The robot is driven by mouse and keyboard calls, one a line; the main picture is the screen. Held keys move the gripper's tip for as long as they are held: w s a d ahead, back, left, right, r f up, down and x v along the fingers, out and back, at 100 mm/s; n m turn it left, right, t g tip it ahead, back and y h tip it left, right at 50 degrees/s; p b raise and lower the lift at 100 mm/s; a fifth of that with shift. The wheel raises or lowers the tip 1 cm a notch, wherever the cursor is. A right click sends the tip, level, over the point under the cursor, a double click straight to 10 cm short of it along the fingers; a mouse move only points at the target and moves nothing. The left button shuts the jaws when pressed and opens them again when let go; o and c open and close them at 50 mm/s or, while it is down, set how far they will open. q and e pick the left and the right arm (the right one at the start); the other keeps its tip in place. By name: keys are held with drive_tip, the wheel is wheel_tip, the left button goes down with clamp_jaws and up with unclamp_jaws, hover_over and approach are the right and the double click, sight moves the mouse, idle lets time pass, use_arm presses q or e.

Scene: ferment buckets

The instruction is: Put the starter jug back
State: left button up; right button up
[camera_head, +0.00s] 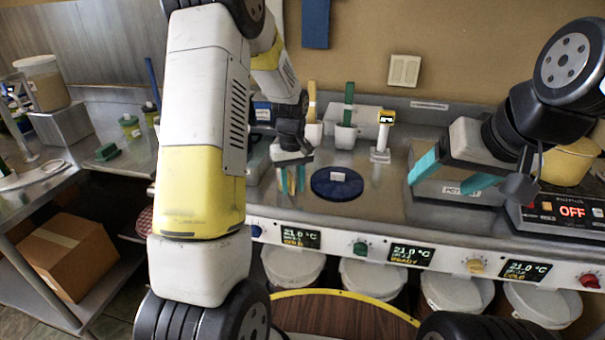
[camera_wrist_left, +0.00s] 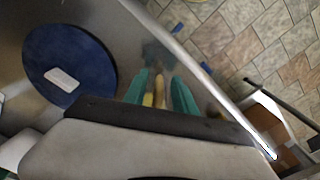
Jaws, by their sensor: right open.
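I cannot make out a starter jug for certain in either view. A round dark blue mat (camera_head: 345,188) with a small white label lies bare on the steel counter; it also shows in the left wrist view (camera_wrist_left: 88,62). My left gripper (camera_head: 292,182) is just left of the mat, low over the counter. Its teal fingers are apart in the left wrist view (camera_wrist_left: 158,88), with narrow yellow shapes between them that I cannot identify. My right gripper (camera_head: 450,175) is open, in front of a grey labelled box (camera_head: 458,196).
A yellow rounded pot (camera_head: 570,163) stands behind the control box reading OFF (camera_head: 565,212). A white-and-yellow stand (camera_head: 382,138) is behind the mat. White buckets (camera_head: 372,283) sit below the counter. A cardboard box (camera_head: 68,255) is at lower left.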

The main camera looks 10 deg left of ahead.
use_arm(q)
wheel_tip(320, 180, up, 12)
drive_tip(key=s+r+m+t+h, duration=0.1)
drive_tip(key=s+r+m+t, duration=0.15)
drive_tip(key=s+r, duration=0.7)
drive_tip(key=s+d+r+m+t+h, duration=0.1)
drive_tip(key=s+d+m+t, duration=0.1)
drive_tip(key=s, duration=1.2)
drive_tip(key=shift+s+r+m+t, duration=0.25)
drive_tip(key=shift+s+m+t, duration=0.15)
drive_tip(key=shift+m+t, duration=0.45)
